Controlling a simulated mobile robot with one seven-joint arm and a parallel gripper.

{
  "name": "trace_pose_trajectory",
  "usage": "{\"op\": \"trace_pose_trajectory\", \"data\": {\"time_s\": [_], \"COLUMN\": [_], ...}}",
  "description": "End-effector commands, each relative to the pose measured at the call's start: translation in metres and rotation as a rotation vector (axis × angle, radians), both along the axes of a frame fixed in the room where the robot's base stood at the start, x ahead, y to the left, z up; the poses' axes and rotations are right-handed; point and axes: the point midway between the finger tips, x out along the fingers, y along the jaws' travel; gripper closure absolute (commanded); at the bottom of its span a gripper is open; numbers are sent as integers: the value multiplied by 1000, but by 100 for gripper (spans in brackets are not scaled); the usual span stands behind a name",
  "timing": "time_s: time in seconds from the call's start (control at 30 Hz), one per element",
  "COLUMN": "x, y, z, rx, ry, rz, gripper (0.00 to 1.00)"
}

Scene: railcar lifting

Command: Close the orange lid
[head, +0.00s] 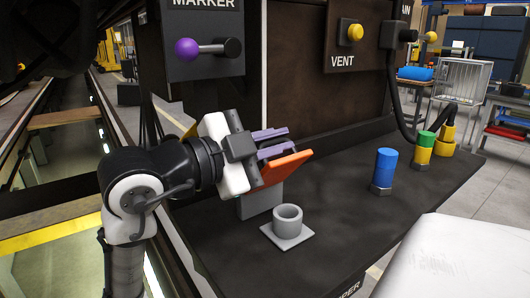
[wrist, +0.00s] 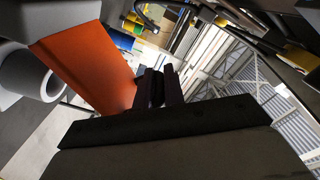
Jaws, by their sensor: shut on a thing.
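The orange lid (head: 284,168) is tilted up over a grey box (head: 262,200) on the dark bench. In the wrist view the lid (wrist: 88,68) is a broad orange plate at left, reaching the fingers. My gripper (head: 272,142) is at the lid's raised side, its two pale purple fingers pointing right. In the wrist view the gripper (wrist: 158,88) has its fingers close together, shut at the lid's edge. The exact grip is dark and partly hidden.
A grey cup on a square plate (head: 287,222) stands just in front of the box. A blue cylinder (head: 385,168) and a green-yellow one (head: 424,148) stand farther right. A purple knob (head: 187,49) and a yellow knob (head: 355,32) project from panels behind. The bench's middle is clear.

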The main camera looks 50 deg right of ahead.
Motion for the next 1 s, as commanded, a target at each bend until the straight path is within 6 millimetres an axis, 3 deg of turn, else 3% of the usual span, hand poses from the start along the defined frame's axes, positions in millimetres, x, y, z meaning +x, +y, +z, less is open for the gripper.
{"op": "trace_pose_trajectory", "data": {"time_s": [0.7,1.0], "x": [-48,-53], "y": [12,13], "z": [-41,-52], "rx": [-151,-172], "ry": [-631,-719], "rz": [1,0], "gripper": [100,100]}}
